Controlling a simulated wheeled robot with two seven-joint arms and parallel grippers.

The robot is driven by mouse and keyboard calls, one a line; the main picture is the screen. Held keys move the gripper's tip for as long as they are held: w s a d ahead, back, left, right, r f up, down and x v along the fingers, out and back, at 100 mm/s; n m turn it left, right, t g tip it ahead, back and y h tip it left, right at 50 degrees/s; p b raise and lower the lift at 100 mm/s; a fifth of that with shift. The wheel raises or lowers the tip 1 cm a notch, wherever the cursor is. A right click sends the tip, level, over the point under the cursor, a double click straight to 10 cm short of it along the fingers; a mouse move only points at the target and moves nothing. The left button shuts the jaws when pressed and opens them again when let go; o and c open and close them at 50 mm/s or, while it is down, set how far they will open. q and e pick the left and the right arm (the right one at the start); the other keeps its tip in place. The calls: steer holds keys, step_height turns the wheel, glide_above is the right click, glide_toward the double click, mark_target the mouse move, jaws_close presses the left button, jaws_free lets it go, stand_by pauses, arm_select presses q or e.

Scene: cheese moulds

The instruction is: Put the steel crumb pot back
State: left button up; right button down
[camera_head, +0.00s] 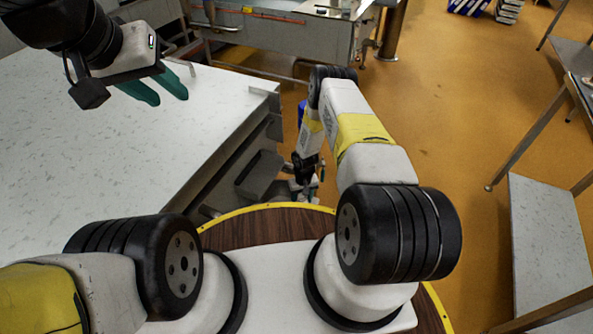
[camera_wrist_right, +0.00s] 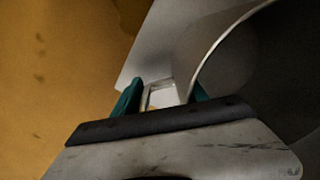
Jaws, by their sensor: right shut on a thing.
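The steel crumb pot (camera_wrist_right: 220,62) fills the right of the right wrist view, with its curved bright rim and dark inside showing. My right gripper (camera_wrist_right: 163,95) is shut on the pot's handle (camera_wrist_right: 158,97), a teal finger on each side of it. In the head view my right gripper (camera_head: 306,184) hangs low beside the table, small and partly hidden by my arm; I cannot make out the pot clearly there. My left gripper (camera_head: 174,98) is over the far part of the white table, its two teal fingers apart and nothing between them.
The speckled white table (camera_head: 90,150) is bare on the left. A grey bin-like shape (camera_head: 262,176) sits low beside its right edge. A steel vat (camera_head: 275,38) stands at the back. Orange floor (camera_head: 450,110) is open to the right, with a steel-legged bench (camera_head: 545,240) at the far right.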

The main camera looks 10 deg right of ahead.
steer(key=c, duration=0.6)
jaws_free()
steer(key=shift+f, duration=0.1)
